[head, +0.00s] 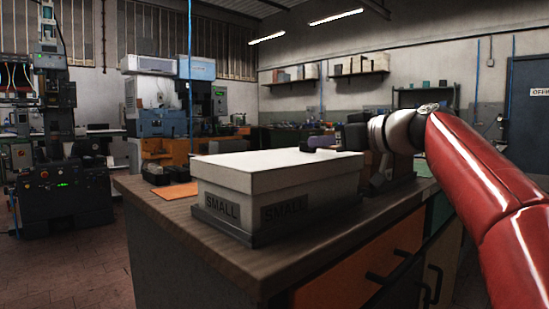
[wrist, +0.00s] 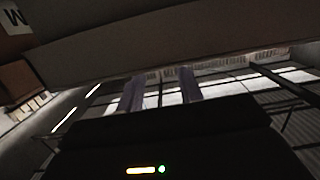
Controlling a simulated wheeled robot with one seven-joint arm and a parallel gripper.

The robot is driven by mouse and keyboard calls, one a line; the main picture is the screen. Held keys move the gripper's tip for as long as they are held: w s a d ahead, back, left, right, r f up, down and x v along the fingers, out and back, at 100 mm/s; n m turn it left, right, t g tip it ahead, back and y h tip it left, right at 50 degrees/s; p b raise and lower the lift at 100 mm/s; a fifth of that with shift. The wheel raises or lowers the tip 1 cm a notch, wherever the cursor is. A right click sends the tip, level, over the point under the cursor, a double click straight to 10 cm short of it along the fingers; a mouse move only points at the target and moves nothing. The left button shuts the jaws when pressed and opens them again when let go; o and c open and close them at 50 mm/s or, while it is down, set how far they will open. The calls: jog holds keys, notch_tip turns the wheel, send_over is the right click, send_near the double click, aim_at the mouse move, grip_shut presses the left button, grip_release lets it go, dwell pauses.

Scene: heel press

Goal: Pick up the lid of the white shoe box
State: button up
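The white shoe box (head: 283,208) stands upright on the workbench, with "SMALL" on its visible sides. Its pale lid (head: 275,168) lies flat on top and looks closed. My gripper (head: 313,143) reaches in from the right and is near the lid's far right edge in the head view. Whether it touches the lid cannot be told. In the wrist view, its two purplish fingers (wrist: 160,80) stand apart with a gap and nothing clear between them. The lid cannot be made out for certain in the dark wrist view.
The box sits in a low dark tray (head: 222,227) on the wooden bench top (head: 170,208). An orange sheet (head: 176,191) and dark small items (head: 160,174) lie to its left. Dark equipment (head: 385,181) stands at its right, under my arm.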

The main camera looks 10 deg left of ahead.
aim_at(300, 144)
jog(key=p+x, duration=0.2)
jog(key=x, duration=0.5)
jog(key=shift+a, duration=0.1)
jog(key=shift+c, duration=0.2)
grip_shut()
